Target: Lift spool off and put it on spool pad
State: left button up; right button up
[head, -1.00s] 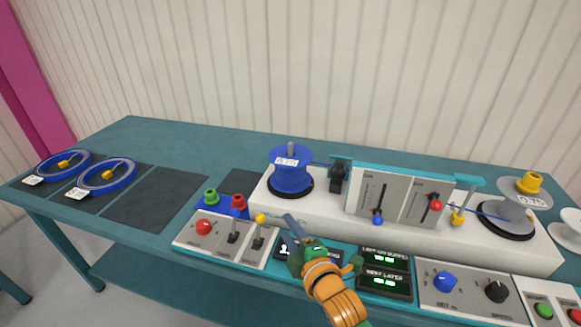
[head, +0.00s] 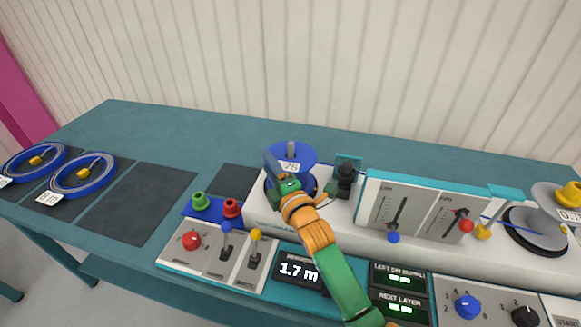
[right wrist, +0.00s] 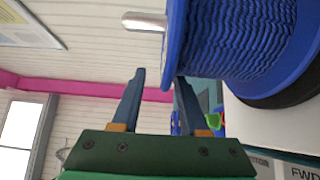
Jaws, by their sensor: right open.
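The blue spool (head: 297,153) stands upright on a spindle at the left end of the white machine, with a metal pin through its top and a white label. In the right wrist view the spool (right wrist: 235,40) shows its wound blue cable and flange. My right gripper (head: 275,163) is open in front of the spool and partly hides it. In the right wrist view its two fingers (right wrist: 158,95) point toward the spool's flange, and one finger overlaps the flange edge; I cannot tell if they touch. Dark pads (head: 137,203) lie on the table at left. My left gripper is not in view.
Two blue cable coils (head: 83,176) lie on the left pads. A slider panel (head: 413,213) and a grey reel (head: 540,228) are to the right. The table's back left is clear.

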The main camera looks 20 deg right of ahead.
jog(key=shift+w+f, duration=0.15)
jog(key=shift+w, duration=0.5)
jog(key=shift+w+f, duration=0.15)
jog(key=shift+w, duration=0.45)
jog(key=shift+s+r, duration=0.15)
jog(key=shift+s, duration=0.1)
jog(key=c, duration=0.7)
jog(key=shift+w+r, duration=0.1)
